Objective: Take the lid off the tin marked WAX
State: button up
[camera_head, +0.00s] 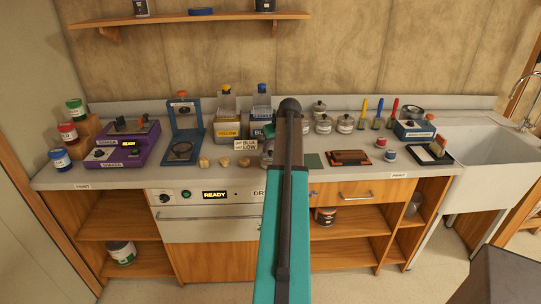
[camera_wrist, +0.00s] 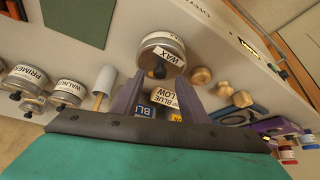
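The tin marked WAX (camera_wrist: 163,42) is a round silver tin in the wrist view, top middle, with its lid on and a black knob (camera_wrist: 158,72) on the lid. My gripper (camera_wrist: 161,80) is open, its two purple fingers on either side of the view's middle. The knob shows between the fingertips, and neither finger visibly touches it. In the head view my arm covers most of the area around the tin, so I cannot make out the WAX mark or my fingertips there.
Lidded tins marked PRIMER (camera_wrist: 26,76) and WALNUT (camera_wrist: 68,92) stand to the left in the wrist view. Wooden knobs (camera_wrist: 201,75) lie to the right of the WAX tin. A sign reading BLUE and LOW (camera_head: 246,145) stands left of my arm. A sink (camera_head: 490,145) is at the right.

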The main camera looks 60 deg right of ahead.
aim_at(271, 151)
jog(key=shift+p+x, duration=0.35)
jog(key=shift+x, duration=1.2)
grip_shut()
jog(key=shift+r, duration=0.2)
jog(key=shift+r+b, duration=0.75)
jog(key=shift+r, duration=0.7)
jog(key=s+a+b, duration=0.2)
jog(key=s, duration=0.5)
jog(key=s+a+r+b, duration=0.1)
jog(key=s+a, duration=0.1)
jog(key=s, duration=0.6)
jog(key=shift+s+a+r+b, duration=0.2)
jog(key=shift+a+r+b, duration=0.1)
jog(key=shift+r+b, duration=0.05)
